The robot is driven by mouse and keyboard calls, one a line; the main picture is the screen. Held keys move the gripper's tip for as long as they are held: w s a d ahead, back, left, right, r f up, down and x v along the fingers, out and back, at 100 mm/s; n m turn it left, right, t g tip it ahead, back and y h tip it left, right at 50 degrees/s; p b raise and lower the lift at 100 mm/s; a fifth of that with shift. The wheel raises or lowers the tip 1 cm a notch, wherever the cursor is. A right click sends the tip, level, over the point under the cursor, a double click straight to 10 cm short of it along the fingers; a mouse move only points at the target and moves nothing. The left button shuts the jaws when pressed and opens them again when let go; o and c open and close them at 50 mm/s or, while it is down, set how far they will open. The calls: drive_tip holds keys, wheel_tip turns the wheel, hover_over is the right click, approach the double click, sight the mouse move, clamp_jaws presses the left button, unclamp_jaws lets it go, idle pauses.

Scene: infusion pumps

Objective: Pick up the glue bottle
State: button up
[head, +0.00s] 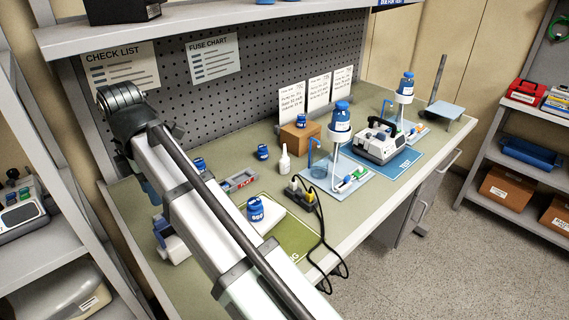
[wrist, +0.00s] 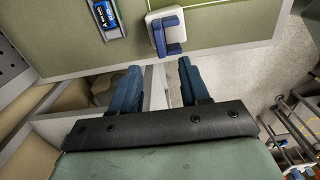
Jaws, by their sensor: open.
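The glue bottle (head: 284,161) looks like the small white bottle with a narrow nozzle, standing upright on the green bench mid-scene in the head view. It does not show in the wrist view. My gripper (wrist: 158,72) has two blue fingers spread apart with nothing between them. In the head view only a little of its blue shows behind my arm, at the left end of the bench, well left of the bottle.
A white block with a blue handle (wrist: 166,30) is just beyond my fingertips. A grey tray (wrist: 112,31) holds a blue item. Near the bottle stand a cardboard box (head: 300,137), blue jars and a power strip with black cables (head: 318,213).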

drive_tip(key=w+d+f+m+y, duration=0.1)
drive_tip(key=w+d+m, duration=0.2)
drive_tip(key=w+d, duration=0.7)
drive_tip(key=w+d+f+m, duration=0.15)
drive_tip(key=w+d, duration=0.45)
drive_tip(key=d, duration=0.9)
drive_tip(key=w+d+m+y, duration=0.1)
drive_tip(key=w+d+m, duration=0.3)
drive_tip(key=w+d, duration=0.6)
drive_tip(key=m+t+y, duration=0.3)
drive_tip(key=m+t, duration=0.1)
drive_tip(key=m, duration=0.3)
approach(285, 145)
drive_tip(key=shift+x, duration=6.1)
drive_tip(key=shift+a, duration=0.1)
clamp_jaws()
